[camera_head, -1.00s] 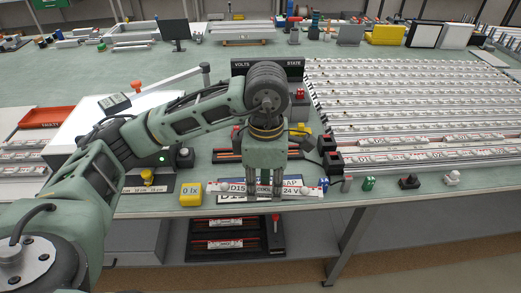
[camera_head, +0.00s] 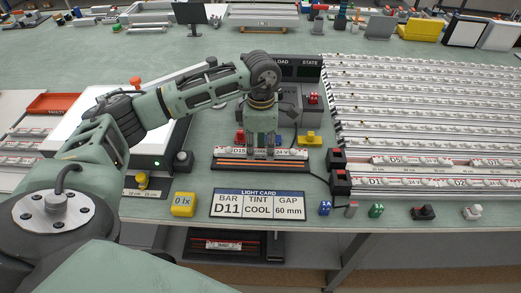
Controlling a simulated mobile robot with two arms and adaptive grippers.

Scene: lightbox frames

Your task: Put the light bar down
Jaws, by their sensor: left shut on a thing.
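My left gripper (camera_head: 262,144) points down and is shut on a white light bar (camera_head: 240,153) marked "D15" and "24 V". The bar lies level across the picture, over a dark holder (camera_head: 262,165) with orange-red strips on the bench. I cannot tell whether the bar touches the holder. The fingers cover the middle of the bar. A light card (camera_head: 258,204) in front reads bar D11, tint cool, gap 60 mm. My right gripper is not in view.
A panel of light bars (camera_head: 430,110) fills the right. Black switch blocks (camera_head: 339,170) stand right of the holder. A white lit box (camera_head: 120,125) stands left. Small knobs (camera_head: 376,210) line the front edge.

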